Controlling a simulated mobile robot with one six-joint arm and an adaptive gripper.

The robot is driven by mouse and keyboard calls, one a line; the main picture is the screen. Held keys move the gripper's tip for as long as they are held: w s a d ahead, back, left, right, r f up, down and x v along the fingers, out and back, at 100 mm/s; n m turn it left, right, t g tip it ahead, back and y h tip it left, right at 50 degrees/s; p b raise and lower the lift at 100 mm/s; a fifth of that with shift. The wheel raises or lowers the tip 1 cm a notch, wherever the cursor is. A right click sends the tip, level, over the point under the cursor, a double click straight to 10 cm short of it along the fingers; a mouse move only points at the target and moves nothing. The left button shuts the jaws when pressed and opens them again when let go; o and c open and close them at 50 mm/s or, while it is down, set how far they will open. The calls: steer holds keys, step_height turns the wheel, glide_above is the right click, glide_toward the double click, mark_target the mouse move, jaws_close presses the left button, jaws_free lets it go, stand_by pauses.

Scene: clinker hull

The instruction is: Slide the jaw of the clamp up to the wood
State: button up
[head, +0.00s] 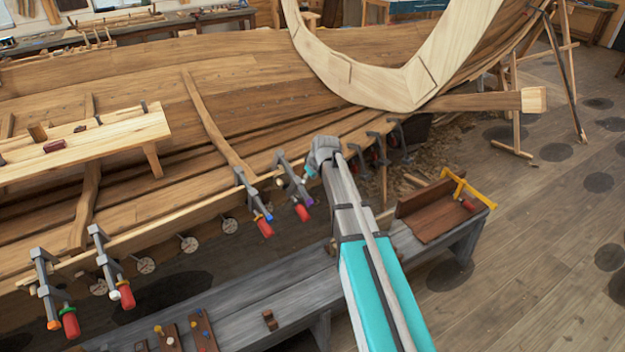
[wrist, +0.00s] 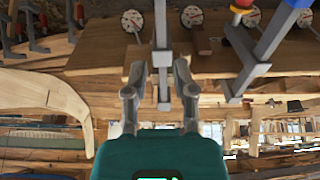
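My gripper (head: 322,158) is at the hull's edge, just right of a grey bar clamp (head: 282,165) with a red handle and a purple end. In the wrist view my gripper (wrist: 160,65) has its two fingers apart. A grey clamp bar (wrist: 161,25) with a crosspiece (wrist: 162,58) stands between them, with a gap showing on each side. This seems to be the same clamp. The wood of the hull edge (head: 355,132) runs behind it. I cannot tell whether the sliding jaw touches the wood.
A blue-ended clamp (head: 252,195) is close on the left, also in the wrist view (wrist: 262,50). Two more clamps (head: 105,262) (head: 45,285) hang farther left; dark clamps (head: 375,150) hang right. A grey bench (head: 260,290) with a wooden tray (head: 432,212) stands below.

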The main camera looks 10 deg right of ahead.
mark_target(301, 185)
steer(key=shift+b+x, duration=3.45)
steer(key=shift+x, duration=0.75)
steer(key=shift+c, duration=0.4)
steer(key=shift+w+a+r+p, duration=0.25)
steer(key=shift+w+a+r, duration=0.1)
steer(key=shift+w, duration=0.35)
steer(key=shift+w+a+r+p, duration=0.25)
steer(key=shift+w+a, duration=0.1)
steer(key=shift+w, duration=0.3)
steer(key=shift+s+f, duration=0.1)
steer(key=shift+f, duration=0.05)
steer(key=shift+s+d+f, duration=0.15)
steer(key=shift+s+d, duration=0.1)
steer(key=shift+s, duration=0.15)
steer(key=shift+o, duration=0.2)
steer(key=shift+o, duration=1)
